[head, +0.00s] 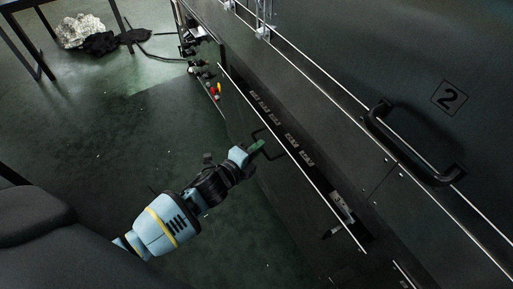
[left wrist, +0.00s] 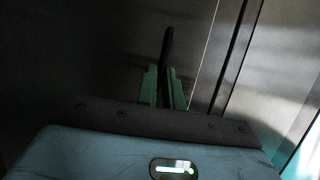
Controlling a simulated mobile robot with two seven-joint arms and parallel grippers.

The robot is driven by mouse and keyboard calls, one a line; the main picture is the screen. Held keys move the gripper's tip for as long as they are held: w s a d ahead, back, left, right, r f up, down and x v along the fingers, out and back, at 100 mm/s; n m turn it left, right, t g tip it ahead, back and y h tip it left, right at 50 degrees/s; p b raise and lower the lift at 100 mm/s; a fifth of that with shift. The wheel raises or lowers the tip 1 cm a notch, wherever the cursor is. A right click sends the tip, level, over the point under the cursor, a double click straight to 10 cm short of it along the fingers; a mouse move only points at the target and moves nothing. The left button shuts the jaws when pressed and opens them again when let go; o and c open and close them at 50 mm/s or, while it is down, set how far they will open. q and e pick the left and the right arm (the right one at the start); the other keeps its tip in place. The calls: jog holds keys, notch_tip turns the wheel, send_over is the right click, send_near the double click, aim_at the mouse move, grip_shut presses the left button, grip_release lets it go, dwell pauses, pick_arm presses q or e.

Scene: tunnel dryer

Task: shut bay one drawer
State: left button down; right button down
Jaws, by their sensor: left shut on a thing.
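A dark drawer (head: 305,205) stands partly open at the machine's lower side in the head view. Its pale top edge runs diagonally, and a narrow dark gap shows behind it. My left gripper (head: 258,148), with green fingertips, is shut on the drawer's black handle (head: 279,141). In the left wrist view, the green fingers (left wrist: 164,88) close around the black handle bar (left wrist: 168,46), which rises between them. My right gripper is not in view.
Several small metallic parts (head: 276,119) show inside the drawer gap. Red and yellow controls (head: 216,90) sit at the machine's end. Dark cloth (head: 102,43) lies on the floor; open floor is at left.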

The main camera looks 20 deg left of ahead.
aim_at(271, 142)
pick_arm(q)
jog(key=w+d+b, duration=0.1)
jog(key=w+d, duration=0.1)
jog(key=w, duration=0.1)
jog(key=shift+d, duration=0.15)
jog(key=shift+w+d, duration=0.15)
jog(key=shift+w, duration=0.05)
jog(key=shift+r, duration=0.15)
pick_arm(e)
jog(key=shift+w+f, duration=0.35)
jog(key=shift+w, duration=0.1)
